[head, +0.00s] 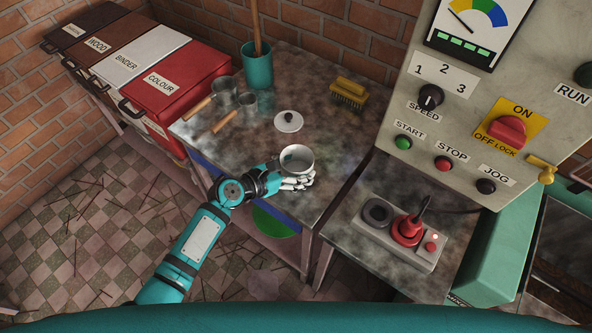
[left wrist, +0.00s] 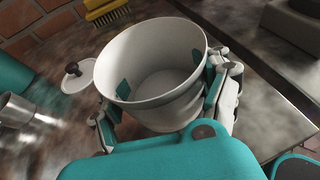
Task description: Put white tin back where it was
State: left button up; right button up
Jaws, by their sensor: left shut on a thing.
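The white tin (head: 297,158) is open at the top and looks empty inside. My left gripper (head: 298,180) is shut on it, near the front edge of the grey table. In the left wrist view the tin (left wrist: 160,60) sits between the fingers of the gripper (left wrist: 170,105), which touch it on both sides. I cannot tell whether its base touches the table. A white lid with a dark knob (head: 288,121) lies on the table behind the tin. It also shows in the left wrist view (left wrist: 78,76). My right gripper is not in view.
Two metal scoops (head: 224,91) with wooden handles lie at the table's left, near a teal pot (head: 257,68). A yellow brush (head: 349,92) lies at the back. Labelled bins (head: 184,82) stand left. A joystick box (head: 398,232) and control panel (head: 480,110) are at right.

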pick_arm(q)
jog(key=shift+w+f, duration=0.1)
jog(key=shift+f, duration=0.55)
jog(key=shift+f, duration=0.25)
jog(key=o, duration=1.4)
jog(key=shift+c, duration=0.2)
jog(key=shift+r, duration=0.1)
jog(key=shift+r, duration=0.15)
jog(key=v, duration=1.2)
